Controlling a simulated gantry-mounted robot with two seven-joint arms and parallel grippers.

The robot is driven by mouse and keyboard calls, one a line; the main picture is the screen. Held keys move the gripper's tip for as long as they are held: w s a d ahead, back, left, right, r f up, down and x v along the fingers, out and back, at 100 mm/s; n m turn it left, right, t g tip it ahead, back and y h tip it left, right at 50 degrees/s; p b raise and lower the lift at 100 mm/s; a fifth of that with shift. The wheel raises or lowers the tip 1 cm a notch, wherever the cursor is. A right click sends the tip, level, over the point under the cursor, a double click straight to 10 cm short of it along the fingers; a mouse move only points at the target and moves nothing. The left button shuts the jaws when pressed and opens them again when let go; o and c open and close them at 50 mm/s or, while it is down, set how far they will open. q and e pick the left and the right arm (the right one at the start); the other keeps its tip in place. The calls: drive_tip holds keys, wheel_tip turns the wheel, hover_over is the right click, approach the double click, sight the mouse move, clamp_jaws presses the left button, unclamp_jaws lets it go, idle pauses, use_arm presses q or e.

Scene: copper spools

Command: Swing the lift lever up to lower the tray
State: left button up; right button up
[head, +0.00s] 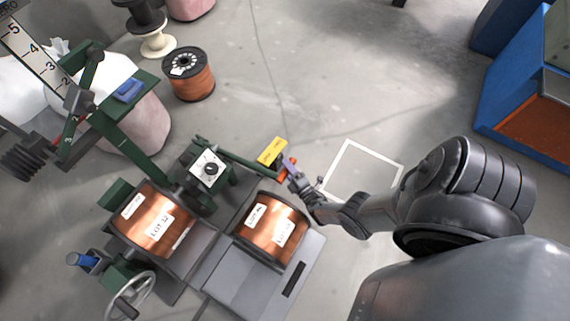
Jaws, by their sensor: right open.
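The lift lever (236,158) is a green bar running right from the green machine frame, with a red-orange grip (283,175) at its right end. A yellow tag (271,151) sits just above that end. My right gripper (289,172) is open at the grip; I cannot tell whether the fingers touch it. The grey tray (234,287) lies below, bearing a copper spool (270,231) with white lot labels. My left gripper is not in view.
Another copper spool (152,219) sits in the green machine left of the tray. A handwheel (130,298) is at the lower left. A copper spool (189,75) stands on the floor behind. A blue container (512,90) is at the right. Floor at the upper middle is clear.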

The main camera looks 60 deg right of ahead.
drive_tip(key=shift+w+d, duration=0.35)
drive_tip(key=shift+w, duration=0.3)
drive_tip(key=shift+r, duration=0.1)
clamp_jaws()
